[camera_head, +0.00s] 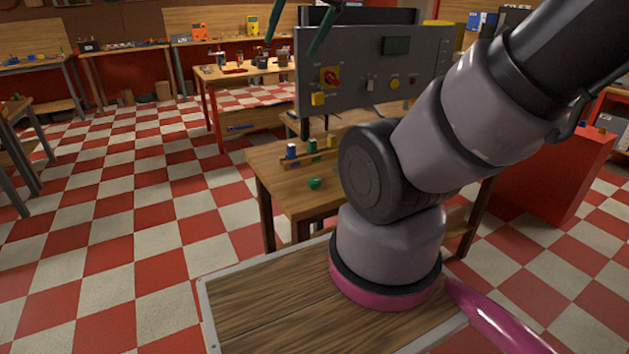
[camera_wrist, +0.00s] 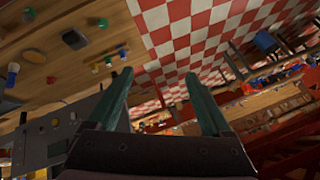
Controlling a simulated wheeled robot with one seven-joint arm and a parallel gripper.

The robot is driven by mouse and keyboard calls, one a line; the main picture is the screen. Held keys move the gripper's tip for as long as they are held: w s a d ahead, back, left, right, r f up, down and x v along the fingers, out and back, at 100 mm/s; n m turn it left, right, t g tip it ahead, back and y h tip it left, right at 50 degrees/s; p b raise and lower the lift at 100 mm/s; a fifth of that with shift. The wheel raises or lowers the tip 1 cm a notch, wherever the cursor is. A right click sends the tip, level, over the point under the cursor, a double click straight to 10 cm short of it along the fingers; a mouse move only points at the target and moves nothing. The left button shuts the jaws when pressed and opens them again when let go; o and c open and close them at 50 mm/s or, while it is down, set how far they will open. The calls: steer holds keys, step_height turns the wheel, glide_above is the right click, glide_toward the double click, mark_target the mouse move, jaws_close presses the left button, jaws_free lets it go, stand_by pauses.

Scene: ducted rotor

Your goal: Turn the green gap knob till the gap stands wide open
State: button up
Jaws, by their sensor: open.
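A round green knob-like piece (camera_head: 314,183) sits on the front part of the wooden table in the head view. I cannot tell for certain that it is the gap knob, and no gap can be made out. My gripper (camera_head: 290,48) is at the top of the head view, well above and behind the green piece, in front of the grey panel's upper left. Its two teal fingers are apart with nothing between them. In the wrist view my gripper (camera_wrist: 158,73) is also open and empty. Small green, yellow and blue pieces there are too small to name surely.
A grey control panel (camera_head: 350,90) with a red rotary switch (camera_head: 330,77) and yellow buttons stands behind the wooden table (camera_head: 283,191). A rack with blue, green and yellow pieces lies near the panel. The checkered floor (camera_head: 120,230) at left is clear.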

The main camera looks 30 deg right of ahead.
stand_by(0.3)
steer(key=n+g+h, duration=0.1)
steer(key=g+h, duration=0.1)
steer(key=g, duration=0.5)
glide_above(314, 180)
step_height(314, 180, down, 32)
step_height(314, 180, down, 11)
steer(key=shift+r, duration=0.1)
jaws_close()
